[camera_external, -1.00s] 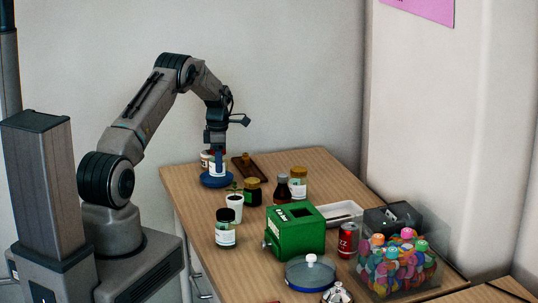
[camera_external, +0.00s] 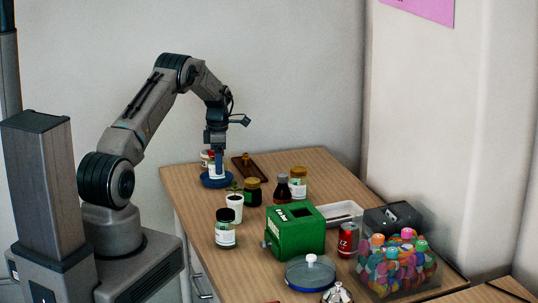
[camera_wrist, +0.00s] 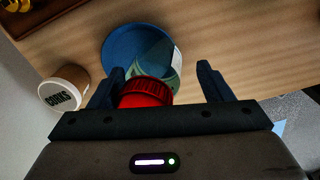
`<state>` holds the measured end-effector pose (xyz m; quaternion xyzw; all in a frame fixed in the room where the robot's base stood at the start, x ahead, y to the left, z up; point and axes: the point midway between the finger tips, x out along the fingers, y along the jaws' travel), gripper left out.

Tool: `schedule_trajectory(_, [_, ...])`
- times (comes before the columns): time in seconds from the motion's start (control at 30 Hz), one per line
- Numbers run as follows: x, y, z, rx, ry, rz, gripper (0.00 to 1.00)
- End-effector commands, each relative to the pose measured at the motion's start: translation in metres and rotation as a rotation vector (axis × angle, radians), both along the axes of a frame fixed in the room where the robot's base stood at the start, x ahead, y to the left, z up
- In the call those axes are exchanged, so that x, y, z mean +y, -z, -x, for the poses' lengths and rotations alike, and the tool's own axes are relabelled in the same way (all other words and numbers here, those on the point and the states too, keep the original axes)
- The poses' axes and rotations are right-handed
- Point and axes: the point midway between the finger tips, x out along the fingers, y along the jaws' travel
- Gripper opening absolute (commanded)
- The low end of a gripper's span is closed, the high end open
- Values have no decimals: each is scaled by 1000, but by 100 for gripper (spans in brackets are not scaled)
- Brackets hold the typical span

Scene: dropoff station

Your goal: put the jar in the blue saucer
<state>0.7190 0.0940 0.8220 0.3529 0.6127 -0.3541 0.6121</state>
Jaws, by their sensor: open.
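The jar has a red lid (camera_wrist: 145,93) and a clear greenish body with a white label. It is in the blue saucer (camera_wrist: 118,42), off its middle, and looks upright. My gripper (camera_wrist: 160,72) is open, with one finger on each side of the lid and a clear gap on the right. In the external view my gripper (camera_external: 217,157) points down above the blue saucer (camera_external: 216,182), and the jar's pale label (camera_external: 216,171) shows below the fingers. The fingers hide part of the jar there.
A corks jar (camera_wrist: 64,87) stands close left of the saucer in the wrist view. A brown tray (camera_external: 250,168), a potted plant (camera_external: 234,207), several bottles and jars, and a green box (camera_external: 295,232) stand on the table. The table's left edge is close to the saucer.

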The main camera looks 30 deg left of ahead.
Motion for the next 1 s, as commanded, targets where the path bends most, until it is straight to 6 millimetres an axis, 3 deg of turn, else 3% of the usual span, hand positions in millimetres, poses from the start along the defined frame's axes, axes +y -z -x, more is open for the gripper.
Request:
schedule_trajectory(0.4, [0, -92, -1, -4, 0, 0, 72])
schedule_trajectory(0.6, [0, -116, 0, -1, 0, -1, 72])
schedule_trajectory(0.83, [-1, -127, 2, -4, 18, 1, 72])
schedule_trajectory(1.0, [-8, -162, 24, -30, 165, 5, 72])
